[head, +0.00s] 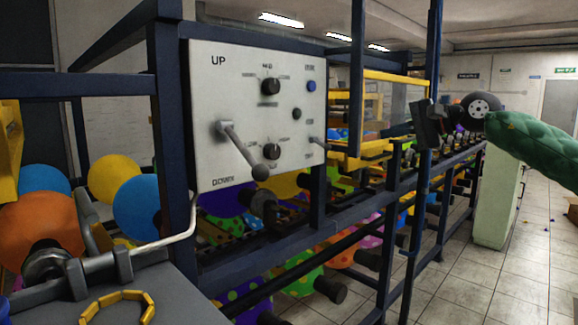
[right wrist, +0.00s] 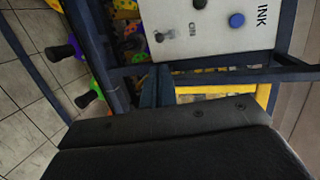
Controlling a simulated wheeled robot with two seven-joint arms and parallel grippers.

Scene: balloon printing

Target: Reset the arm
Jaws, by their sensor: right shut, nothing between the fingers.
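My right gripper (head: 430,122) is at the right of the frame in the head view, on my arm in its green quilted sleeve. In the right wrist view its narrow dark fingers (right wrist: 157,84) are shut together with nothing between them. They are in front of the machine, below the white control panel (right wrist: 205,40) as that picture shows it, and appear apart from it. In the head view the panel (head: 225,75) carries knobs, a blue button (head: 311,86) and a lever (head: 243,150) slanting down to the right. My left gripper is not in view.
The dark blue machine frame (head: 300,240) runs back along the left and middle, with colourful balloons (head: 136,207) on and under it. A yellow frame (head: 395,78) stands behind the panel. A pale green cabinet (head: 495,195) is at the right. The tiled floor (head: 520,280) at right is mostly clear.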

